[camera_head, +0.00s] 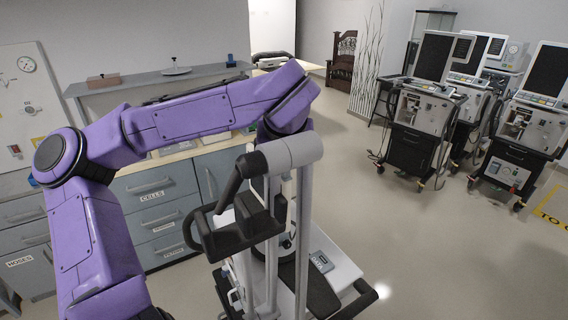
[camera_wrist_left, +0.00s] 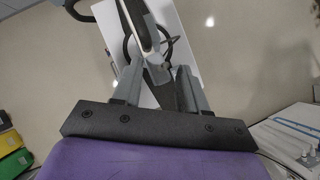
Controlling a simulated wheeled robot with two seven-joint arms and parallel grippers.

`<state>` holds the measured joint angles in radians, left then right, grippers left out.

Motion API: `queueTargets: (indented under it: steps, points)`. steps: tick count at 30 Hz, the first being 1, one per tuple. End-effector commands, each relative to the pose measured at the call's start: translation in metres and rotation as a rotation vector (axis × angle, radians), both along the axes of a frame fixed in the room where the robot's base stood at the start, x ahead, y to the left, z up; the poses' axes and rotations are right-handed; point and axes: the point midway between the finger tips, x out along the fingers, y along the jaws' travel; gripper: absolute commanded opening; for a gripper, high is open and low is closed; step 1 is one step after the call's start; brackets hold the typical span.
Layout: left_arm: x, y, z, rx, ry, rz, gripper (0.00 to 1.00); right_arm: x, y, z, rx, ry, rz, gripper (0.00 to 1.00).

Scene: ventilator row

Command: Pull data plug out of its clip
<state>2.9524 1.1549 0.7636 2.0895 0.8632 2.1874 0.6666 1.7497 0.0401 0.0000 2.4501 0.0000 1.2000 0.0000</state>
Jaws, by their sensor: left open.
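I cannot make out the data plug or its clip in either view. In the head view a ventilator cart stands close in front of me, with a grey post (camera_head: 302,235) and a black handle (camera_head: 225,235). A pale post-like part with a dark edge (camera_wrist_left: 140,22) and a dark looped cable or ring (camera_wrist_left: 171,48) lie beyond the fingertips. My right gripper is not in view.
Grey drawer cabinets (camera_head: 155,215) and a shelf (camera_head: 150,82) stand at the left. Several ventilators on carts (camera_head: 415,125) stand at the right. The floor (camera_head: 420,250) right of the near cart is clear. Yellow (camera_wrist_left: 10,143) and green (camera_wrist_left: 15,163) bins show in the wrist view.

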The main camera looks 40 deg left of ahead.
Motion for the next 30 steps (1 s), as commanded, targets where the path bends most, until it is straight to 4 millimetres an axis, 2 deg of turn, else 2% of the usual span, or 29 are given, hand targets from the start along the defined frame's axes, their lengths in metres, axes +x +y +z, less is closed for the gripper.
queueTargets:
  steps: [6,26,27,30]
  points:
    - [0.0044,0.0056,-0.0112,-0.001,-0.001,0.002,0.43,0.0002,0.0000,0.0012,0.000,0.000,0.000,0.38]
    - [0.0042,0.0063,-0.0117,-0.002,0.000,0.003,0.43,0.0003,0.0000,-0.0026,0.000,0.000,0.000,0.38]
    - [0.0042,0.0063,-0.0117,-0.001,0.000,0.003,0.30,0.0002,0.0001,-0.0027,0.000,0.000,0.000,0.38]
    - [0.0042,0.0063,-0.0117,-0.001,0.000,0.003,0.00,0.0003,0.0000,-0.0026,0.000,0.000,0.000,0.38]
